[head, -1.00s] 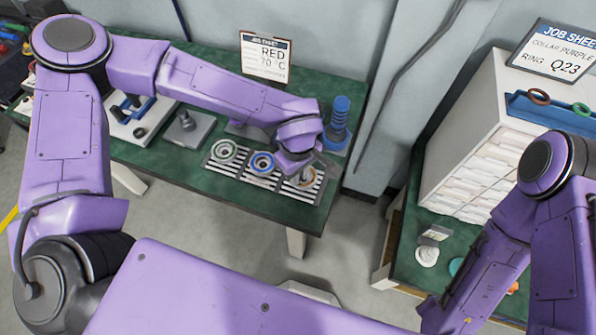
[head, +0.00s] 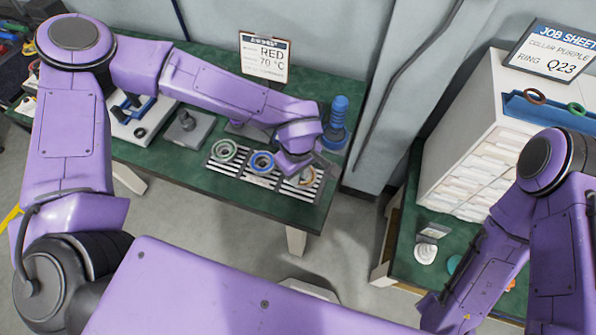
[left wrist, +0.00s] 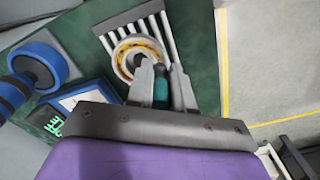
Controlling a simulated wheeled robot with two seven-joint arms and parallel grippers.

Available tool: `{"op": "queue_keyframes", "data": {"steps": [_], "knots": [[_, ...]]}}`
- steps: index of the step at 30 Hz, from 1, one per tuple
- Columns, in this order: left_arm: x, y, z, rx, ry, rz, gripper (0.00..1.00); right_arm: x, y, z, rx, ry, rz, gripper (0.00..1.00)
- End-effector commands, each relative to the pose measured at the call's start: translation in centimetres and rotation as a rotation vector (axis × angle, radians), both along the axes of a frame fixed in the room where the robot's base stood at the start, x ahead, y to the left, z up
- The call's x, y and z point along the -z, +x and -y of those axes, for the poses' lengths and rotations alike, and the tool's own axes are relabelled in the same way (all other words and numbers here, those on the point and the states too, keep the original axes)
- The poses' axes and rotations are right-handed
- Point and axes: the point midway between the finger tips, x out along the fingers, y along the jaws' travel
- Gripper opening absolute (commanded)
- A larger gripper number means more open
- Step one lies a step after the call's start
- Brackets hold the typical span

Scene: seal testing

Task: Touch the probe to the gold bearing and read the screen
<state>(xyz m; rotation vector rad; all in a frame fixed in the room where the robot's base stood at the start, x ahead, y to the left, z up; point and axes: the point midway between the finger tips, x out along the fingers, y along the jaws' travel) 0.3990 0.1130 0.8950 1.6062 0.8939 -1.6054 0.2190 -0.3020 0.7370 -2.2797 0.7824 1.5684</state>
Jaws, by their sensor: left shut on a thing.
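My left gripper (head: 312,168) is over the right end of the striped racks on the green table. In the left wrist view its fingers (left wrist: 160,78) are shut on a teal and black probe (left wrist: 160,92). The gold bearing (left wrist: 127,48), a pale ring with a gold race, lies on a striped rack just beyond the fingertips. The probe's dark end is close to its rim; I cannot tell whether they touch. In the head view the bearing (head: 306,178) is partly hidden by the gripper. A screen with green digits (left wrist: 56,125) is partly hidden by my gripper; I cannot read it.
A blue ribbed post (head: 339,118) stands behind my gripper. A sign (head: 265,58) reads RED 70 °C. A white drawer cabinet (head: 480,150) is at right.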

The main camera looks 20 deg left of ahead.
Motion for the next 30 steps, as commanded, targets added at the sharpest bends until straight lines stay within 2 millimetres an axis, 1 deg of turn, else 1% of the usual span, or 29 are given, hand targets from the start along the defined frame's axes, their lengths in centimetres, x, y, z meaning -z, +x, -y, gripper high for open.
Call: {"op": "queue_keyframes", "data": {"steps": [21,30], "knots": [[1.3,0.0,0.0,0.000,0.000,0.000,0.00,0.2,0.0,0.0,0.000,0.000,0.000,0.43],[1.3,0.0,0.0,0.000,0.000,0.000,0.00,0.2,0.0,0.0,0.000,0.000,0.000,0.43]]}}
